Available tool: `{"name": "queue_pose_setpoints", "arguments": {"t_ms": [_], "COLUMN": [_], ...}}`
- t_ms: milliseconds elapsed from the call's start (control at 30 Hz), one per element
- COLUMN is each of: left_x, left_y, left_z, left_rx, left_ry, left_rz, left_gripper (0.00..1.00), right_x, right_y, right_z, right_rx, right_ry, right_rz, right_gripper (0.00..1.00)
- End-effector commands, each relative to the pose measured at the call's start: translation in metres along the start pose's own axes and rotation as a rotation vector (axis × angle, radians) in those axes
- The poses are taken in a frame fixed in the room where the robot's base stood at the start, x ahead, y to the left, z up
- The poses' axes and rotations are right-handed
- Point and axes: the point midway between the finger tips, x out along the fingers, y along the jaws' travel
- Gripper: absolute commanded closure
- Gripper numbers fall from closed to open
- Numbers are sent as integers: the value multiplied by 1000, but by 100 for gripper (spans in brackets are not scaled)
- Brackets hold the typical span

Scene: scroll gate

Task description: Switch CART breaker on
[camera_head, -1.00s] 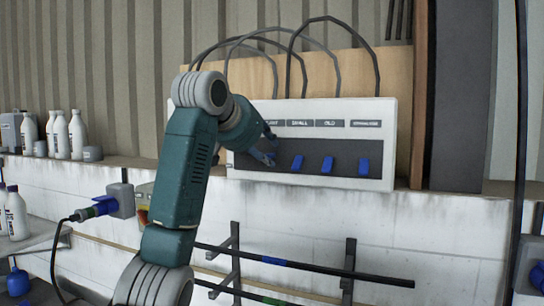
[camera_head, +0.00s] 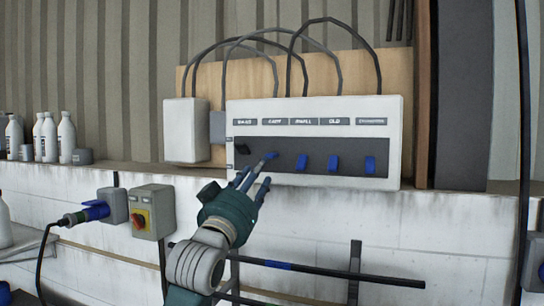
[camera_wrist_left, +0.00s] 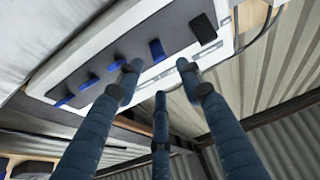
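The white breaker panel (camera_head: 315,110) has a row of labels; the one reading CART is second from left. The CART breaker (camera_head: 269,156) under it is blue; its lever sits higher and at a different slant than the other blue levers. It also shows in the left wrist view (camera_wrist_left: 158,50). My left gripper (camera_head: 256,172) is at the panel's lower left edge, three fingers spread and pointing up, with nothing held. One fingertip is close to the CART lever; I cannot tell if they touch. My right gripper is not in view.
A black lever (camera_head: 243,151) is left of CART; blue levers (camera_head: 302,163) are right of it. Cables arch above the panel. A red-yellow switch box (camera_head: 152,211) and a blue plug (camera_head: 95,211) are on the wall at left. Dark rails (camera_head: 330,271) run below. Bottles (camera_head: 66,137) stand on the ledge.

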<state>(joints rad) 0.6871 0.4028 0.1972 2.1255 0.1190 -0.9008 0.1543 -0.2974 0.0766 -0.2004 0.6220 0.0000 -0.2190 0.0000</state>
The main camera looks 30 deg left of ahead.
Motion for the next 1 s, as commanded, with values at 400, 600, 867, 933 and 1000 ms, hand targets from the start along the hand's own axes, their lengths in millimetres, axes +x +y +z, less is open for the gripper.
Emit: {"name": "queue_pose_setpoints", "arguments": {"t_ms": [400, 600, 867, 933, 1000], "left_x": [74, 84, 84, 84, 84], "left_y": [0, 1, 1, 1, 1], "left_z": [-2, 0, 1, 1, 1], "left_rx": [-1, 0, -1, -1, -1], "left_ry": [-4, -2, -2, -2, -2], "left_rz": [0, 1, 1, 1, 1], "left_gripper": [62, 62, 66, 80, 94], "right_x": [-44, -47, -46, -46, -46], "right_y": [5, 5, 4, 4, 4], "right_z": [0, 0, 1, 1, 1], "right_rx": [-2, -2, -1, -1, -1], "right_ry": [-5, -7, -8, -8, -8], "right_rz": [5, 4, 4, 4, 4], "right_gripper": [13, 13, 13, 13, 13]}}
